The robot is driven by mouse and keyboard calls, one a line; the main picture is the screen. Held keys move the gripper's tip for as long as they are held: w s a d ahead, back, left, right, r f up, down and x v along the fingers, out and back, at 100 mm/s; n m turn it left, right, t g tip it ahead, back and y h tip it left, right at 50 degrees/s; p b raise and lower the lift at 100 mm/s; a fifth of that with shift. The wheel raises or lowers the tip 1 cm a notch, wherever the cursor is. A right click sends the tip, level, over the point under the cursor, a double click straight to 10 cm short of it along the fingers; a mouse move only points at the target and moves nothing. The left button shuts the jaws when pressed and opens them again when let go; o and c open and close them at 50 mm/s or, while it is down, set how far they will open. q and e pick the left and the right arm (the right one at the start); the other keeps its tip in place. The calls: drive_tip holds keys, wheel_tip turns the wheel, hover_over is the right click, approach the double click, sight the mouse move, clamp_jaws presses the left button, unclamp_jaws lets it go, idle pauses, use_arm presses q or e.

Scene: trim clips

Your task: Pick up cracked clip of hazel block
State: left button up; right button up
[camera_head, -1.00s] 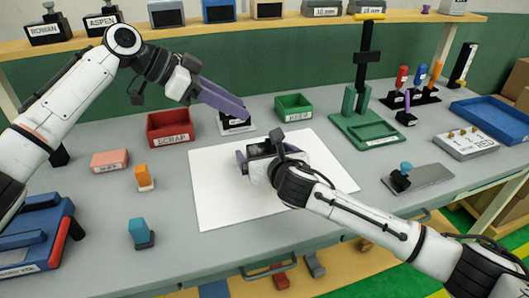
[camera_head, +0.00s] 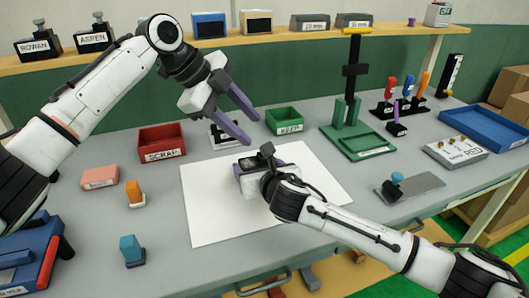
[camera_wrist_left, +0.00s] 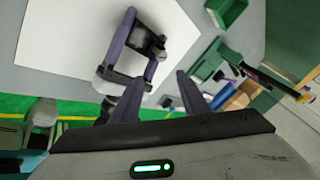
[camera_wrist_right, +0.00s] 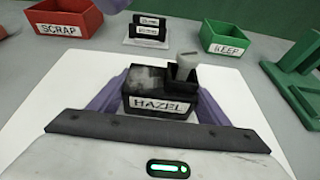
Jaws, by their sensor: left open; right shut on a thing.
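The black block labelled HAZEL (camera_wrist_right: 160,106) is held over the white sheet, between the purple fingers of my right gripper (camera_wrist_right: 158,88). A small dark clip with a grey top (camera_wrist_right: 187,66) stands up from its right part; I cannot make out a crack. In the head view my right gripper (camera_head: 262,168) partly hides the block. My left gripper (camera_head: 251,128) is open and empty, above and behind the block. In the left wrist view its open fingers (camera_wrist_left: 160,77) point toward the block (camera_wrist_left: 143,38), apart from it.
A red SCRAP bin (camera_head: 162,144) and a green KEEP bin (camera_head: 285,120) stand behind the white sheet (camera_head: 215,215). A dark labelled holder (camera_wrist_right: 150,31) sits between them. A green stand (camera_head: 358,140) is to the right. Orange (camera_head: 135,192) and blue (camera_head: 130,248) pieces stand at left.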

use_arm(q)
drive_tip(key=s+d+r+m+t+y, duration=0.15)
drive_tip(key=d+r+m+y, duration=0.35)
drive_tip(key=m, duration=0.9)
drive_tip(key=shift+y, duration=0.5)
drive_tip(key=x, duration=0.8)
drive_tip(key=a+x, duration=0.1)
drive_tip(key=x, duration=0.4)
clamp_jaws()
